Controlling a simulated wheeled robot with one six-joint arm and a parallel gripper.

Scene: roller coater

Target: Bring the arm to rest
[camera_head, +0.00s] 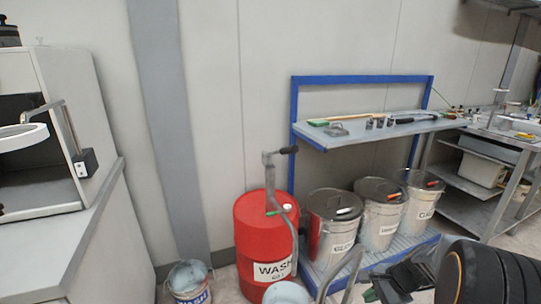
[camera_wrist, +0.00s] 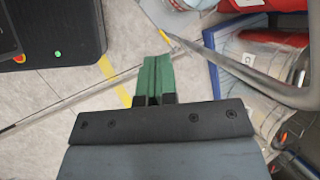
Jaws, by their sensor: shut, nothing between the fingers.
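My gripper (camera_wrist: 154,75) shows in the wrist view with its green fingers pressed together. Nothing is held between them. The fingers point over a pale tiled floor (camera_wrist: 110,30) with yellow marks. A curved grey metal bar (camera_wrist: 240,75) passes to the right of the fingers, apart from them in the picture. In the head view, black and orange parts at the lower right look like my own arm.
A red wash drum (camera_head: 261,238) with a hand pump (camera_head: 280,165) stands mid-picture. Several lidded metal bins (camera_head: 333,236) stand beside it under a blue-framed shelf (camera_head: 382,133). Two buckets (camera_head: 188,283) (camera_head: 286,293) stand at the front. A cabinet bench (camera_head: 70,240) fills the left.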

